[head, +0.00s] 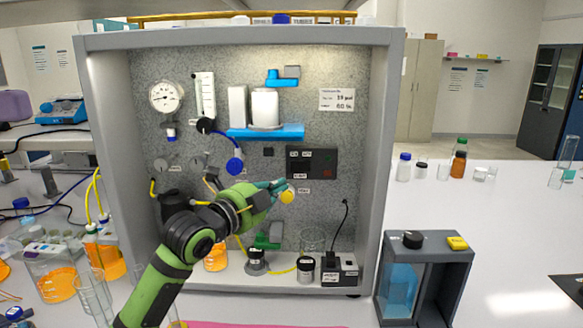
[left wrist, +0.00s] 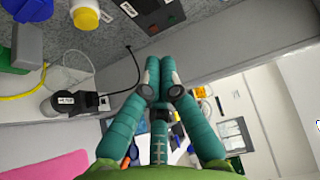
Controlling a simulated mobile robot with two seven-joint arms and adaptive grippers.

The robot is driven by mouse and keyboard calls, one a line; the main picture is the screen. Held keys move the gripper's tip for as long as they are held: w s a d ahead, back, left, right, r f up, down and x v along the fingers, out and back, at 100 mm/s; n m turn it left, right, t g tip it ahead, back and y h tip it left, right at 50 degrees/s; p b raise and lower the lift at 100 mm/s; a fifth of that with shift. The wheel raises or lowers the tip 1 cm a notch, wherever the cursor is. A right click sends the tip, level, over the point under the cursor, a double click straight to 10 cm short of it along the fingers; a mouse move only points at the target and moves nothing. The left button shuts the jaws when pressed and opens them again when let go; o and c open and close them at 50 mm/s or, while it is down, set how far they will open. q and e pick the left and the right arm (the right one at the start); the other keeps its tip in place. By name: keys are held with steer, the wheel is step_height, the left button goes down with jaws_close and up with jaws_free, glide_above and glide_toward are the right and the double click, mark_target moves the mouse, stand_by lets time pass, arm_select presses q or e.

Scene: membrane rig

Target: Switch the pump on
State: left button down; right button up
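A dark control panel (head: 312,163) with small labelled switches is on the speckled back wall of the rig. Its lower part shows at the top of the left wrist view (left wrist: 150,12), with a small red and a small green spot. I cannot tell the state of the switches or which one is the pump's. My left gripper (head: 284,185) is just below and left of the panel in the head view, beside a yellow knob (head: 287,197). In the left wrist view its teal fingers (left wrist: 159,64) come together at the tips, with nothing between them. My right gripper is not in view.
The rig's grey frame (head: 383,150) surrounds the back wall. A blue shelf (head: 265,132) holds white containers. A black-and-grey box (head: 340,268) with a cable stands on the rig floor near jars. A grey stand (head: 424,278) is outside at right.

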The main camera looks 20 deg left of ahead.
arm_select(q)
steer(key=p, duration=0.2)
glide_toward(303, 165)
steer(key=w+d, duration=0.2)
steer(key=d, duration=0.1)
steer(key=w, duration=0.1)
steer(key=w+a+p, duration=0.1)
steer(key=shift+w+a+r+p, duration=0.1)
steer(key=shift+w+a+p, duration=0.05)
steer(key=shift+w+p, duration=0.2)
steer(key=shift+w, duration=0.15)
